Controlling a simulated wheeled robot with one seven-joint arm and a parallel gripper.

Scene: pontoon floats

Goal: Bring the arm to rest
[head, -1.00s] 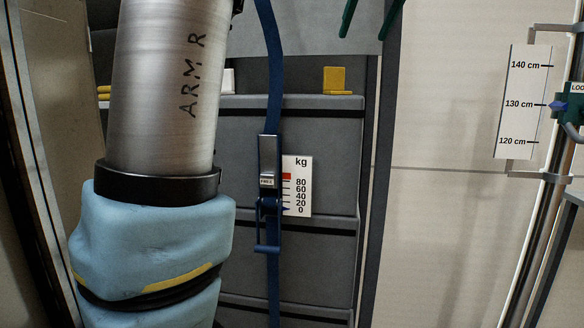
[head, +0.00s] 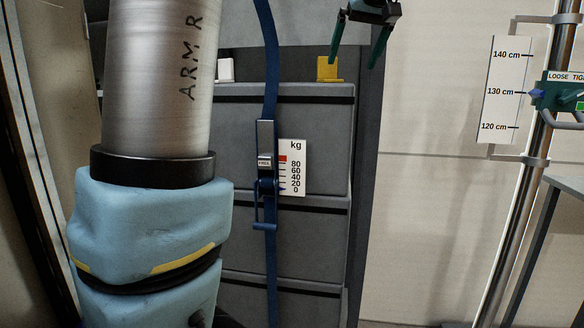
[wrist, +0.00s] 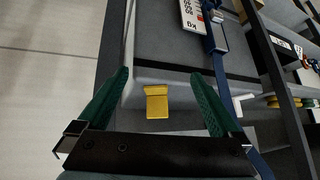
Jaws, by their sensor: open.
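My gripper (head: 364,38) is at the top of the head view, its two green fingers spread apart and pointing down. The wrist view shows the same open gripper (wrist: 160,95) with nothing between its fingers. A yellow bracket-shaped piece (head: 328,70) sits on top of the grey drawer-like block, below and left of the gripper. It also shows between and beyond the fingers in the wrist view (wrist: 157,102), apart from them.
A blue strap (head: 272,100) with a buckle runs down the grey block (head: 315,235), beside a kg scale card (head: 292,167) with its pointer near 0. A height scale (head: 502,90) and green clamp (head: 560,92) are right.

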